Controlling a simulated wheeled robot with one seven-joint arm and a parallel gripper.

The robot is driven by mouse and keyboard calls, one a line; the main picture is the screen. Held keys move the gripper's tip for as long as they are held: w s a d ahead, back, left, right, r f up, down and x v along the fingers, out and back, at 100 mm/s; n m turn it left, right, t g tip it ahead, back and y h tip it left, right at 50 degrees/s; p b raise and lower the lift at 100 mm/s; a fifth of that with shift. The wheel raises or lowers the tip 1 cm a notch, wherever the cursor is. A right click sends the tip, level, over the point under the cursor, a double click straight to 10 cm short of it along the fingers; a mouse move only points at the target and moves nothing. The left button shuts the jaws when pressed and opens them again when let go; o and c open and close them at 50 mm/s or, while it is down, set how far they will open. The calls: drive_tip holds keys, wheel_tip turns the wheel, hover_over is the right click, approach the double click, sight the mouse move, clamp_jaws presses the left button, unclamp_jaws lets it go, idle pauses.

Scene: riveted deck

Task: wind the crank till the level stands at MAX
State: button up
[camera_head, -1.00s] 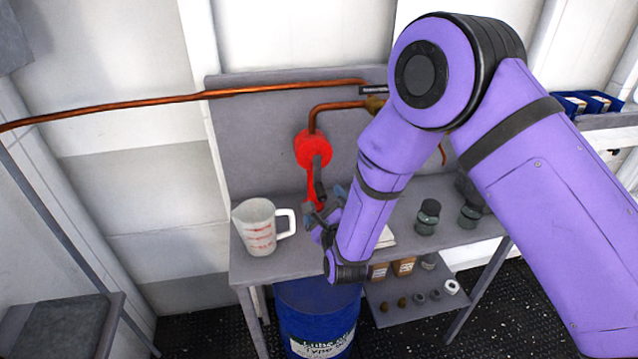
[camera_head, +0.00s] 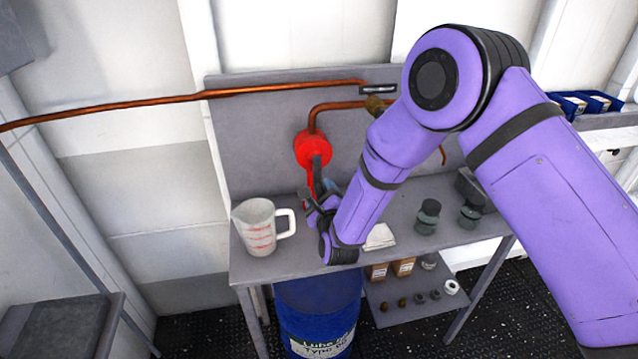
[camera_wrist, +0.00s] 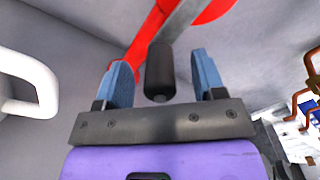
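A red hand pump (camera_head: 311,147) is mounted on the grey back panel, with a dark crank arm (camera_head: 317,170) hanging down. My gripper (camera_head: 322,204) is at the crank's lower end, just right of the jug. In the wrist view, the crank's black grip (camera_wrist: 160,70) stands between my two blue fingers, with a visible gap on each side. My gripper (camera_wrist: 161,66) is open around it, not clamped. A white measuring jug (camera_head: 258,228) with red marks stands on the bench left of the gripper. I cannot read its level or a MAX mark.
Copper pipes (camera_head: 150,104) run along the wall to the pump. A blue drum (camera_head: 318,306) stands under the bench (camera_head: 290,262). Dark bottles (camera_head: 428,214) and a white paper (camera_head: 380,237) are on the bench to the right. The jug's handle (camera_wrist: 35,80) is close on the left.

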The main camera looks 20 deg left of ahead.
drive_tip(key=c, duration=0.8)
drive_tip(key=shift+s+a+r, duration=1.6)
drive_tip(key=shift+a+r, duration=1.1)
drive_tip(key=shift+r, duration=2)
drive_tip(key=shift+c, duration=0.2)
drive_tip(key=shift+w+d+r, duration=1.75)
drive_tip(key=shift+d+r, duration=0.65)
drive_tip(key=shift+d, duration=0.5)
drive_tip(key=shift+w+d+f, duration=1.65)
drive_tip(key=shift+d+f, duration=1.25)
drive_tip(key=shift+f, duration=2.1)
drive_tip(key=shift+s+a+f, duration=0.65)
drive_tip(key=shift+a+f, duration=0.05)
drive_tip(key=shift+a, duration=0.4)
drive_tip(key=shift+s+a+f, duration=0.6)
drive_tip(key=shift+a+f, duration=0.1)
drive_tip(key=shift+a, duration=0.45)
drive_tip(key=shift+s+a+f, duration=0.65)
drive_tip(key=shift+a+f, duration=0.05)
drive_tip(key=shift+a, duration=0.4)
